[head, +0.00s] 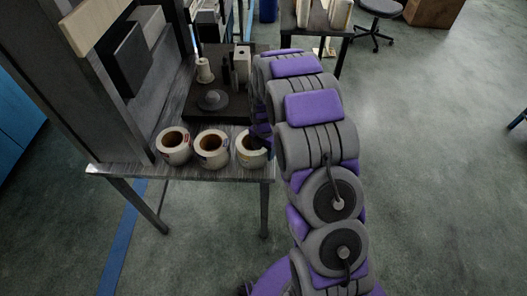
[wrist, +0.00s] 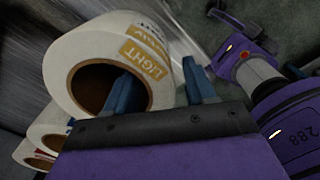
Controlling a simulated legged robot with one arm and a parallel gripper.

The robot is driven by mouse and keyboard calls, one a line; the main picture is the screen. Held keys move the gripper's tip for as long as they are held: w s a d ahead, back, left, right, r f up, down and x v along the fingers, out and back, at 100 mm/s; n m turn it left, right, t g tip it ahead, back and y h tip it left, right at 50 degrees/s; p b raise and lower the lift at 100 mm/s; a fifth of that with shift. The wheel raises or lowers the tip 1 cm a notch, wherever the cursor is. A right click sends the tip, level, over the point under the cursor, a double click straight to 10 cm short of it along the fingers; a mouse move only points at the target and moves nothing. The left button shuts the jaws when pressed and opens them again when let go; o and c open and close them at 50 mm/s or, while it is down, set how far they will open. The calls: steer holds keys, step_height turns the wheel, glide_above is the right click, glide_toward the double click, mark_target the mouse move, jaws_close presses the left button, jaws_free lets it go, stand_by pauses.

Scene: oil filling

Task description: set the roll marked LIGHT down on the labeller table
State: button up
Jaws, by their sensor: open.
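The white roll marked LIGHT (wrist: 88,52) fills the upper left of the wrist view, with its yellow label facing me and its brown core open. My gripper (wrist: 160,70) is open around the roll's wall. One blue finger reaches into the core and the other is outside the roll. I cannot tell whether either finger touches it. In the head view, the rightmost roll (head: 249,159) sits at the table's front right, with my gripper (head: 262,136) at it, partly hidden by my arm. The grey table (head: 187,173) carries it.
Two more rolls stand to its left, the middle one (head: 211,155) and the left one (head: 173,153). Behind them is a dark tray (head: 228,104) with small bottles and a grey dome-shaped thing. A tall grey frame (head: 75,100) rises at left.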

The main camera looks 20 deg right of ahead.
step_height(320, 180, up, 11)
steer(key=shift+f+p, duration=0.1)
steer(key=shift+p, duration=0.85)
steer(key=s+a+r+m, duration=0.2)
steer(key=s+r+m, duration=0.95)
steer(key=s, duration=0.45)
steer(key=s+r+m+g, duration=0.1)
steer(key=s+r+m, duration=0.1)
steer(key=s+m, duration=0.5)
steer(key=s+a+r+m, duration=0.1)
steer(key=s+m, duration=0.6)
steer(key=s, duration=0.8)
steer(key=shift+s+r+g, duration=0.15)
steer(key=shift+r+g, duration=0.25)
steer(key=shift+r, duration=0.4)
